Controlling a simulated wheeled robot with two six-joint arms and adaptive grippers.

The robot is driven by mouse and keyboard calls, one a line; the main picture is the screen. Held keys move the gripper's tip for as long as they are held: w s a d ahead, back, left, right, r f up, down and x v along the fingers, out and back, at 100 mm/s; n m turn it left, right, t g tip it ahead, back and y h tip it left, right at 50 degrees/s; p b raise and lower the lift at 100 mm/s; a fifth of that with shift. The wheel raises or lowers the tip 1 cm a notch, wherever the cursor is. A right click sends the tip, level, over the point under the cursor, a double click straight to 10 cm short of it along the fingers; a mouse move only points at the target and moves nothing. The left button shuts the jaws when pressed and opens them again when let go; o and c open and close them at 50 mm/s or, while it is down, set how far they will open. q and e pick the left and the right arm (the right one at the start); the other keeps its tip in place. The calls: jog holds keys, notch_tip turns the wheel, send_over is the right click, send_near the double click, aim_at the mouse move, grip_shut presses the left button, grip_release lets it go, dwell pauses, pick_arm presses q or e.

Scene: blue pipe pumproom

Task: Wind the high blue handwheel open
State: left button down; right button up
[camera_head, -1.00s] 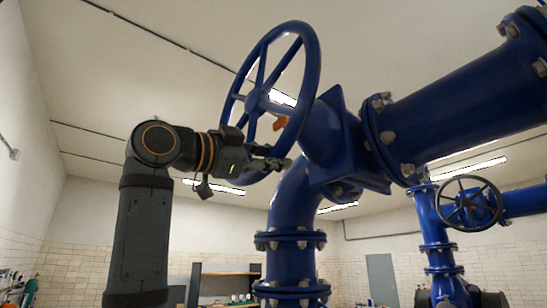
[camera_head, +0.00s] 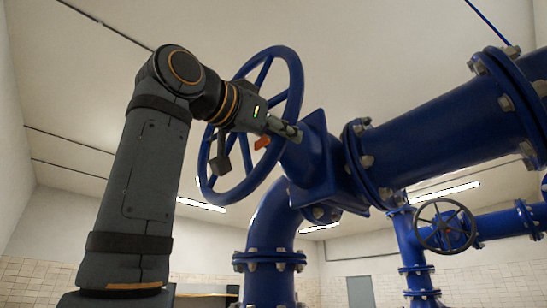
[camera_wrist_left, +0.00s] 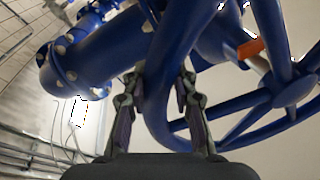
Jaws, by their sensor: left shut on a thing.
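The high blue handwheel (camera_head: 296,85) is in the middle of the head view, tilted on its blue valve body (camera_head: 318,165). My left gripper (camera_head: 288,130) is shut on the wheel's rim at the right side. The arm and wrist cover the hub and part of the spokes. In the left wrist view the two fingers (camera_wrist_left: 157,100) stand on either side of the rim (camera_wrist_left: 156,120), with the hub and spokes (camera_wrist_left: 292,90) to the right. My right gripper is not in view.
An orange piece (camera_head: 262,143) sits near the wheel's stem, close to my left fingers. A thick flanged blue pipe (camera_head: 430,115) runs right from the valve. A smaller dark handwheel (camera_head: 443,226) is at the lower right. Open room lies left of my arm.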

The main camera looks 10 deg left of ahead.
pick_arm(q)
jog(key=shift+s+d+r+n, duration=0.3)
jog(key=shift+d+r+n, duration=0.25)
jog(key=shift+r, duration=0.2)
jog(key=c, duration=1.1)
grip_release()
jog(key=shift+s, duration=0.1)
jog(key=v, duration=1.2)
jog(key=shift+d+r, duration=0.1)
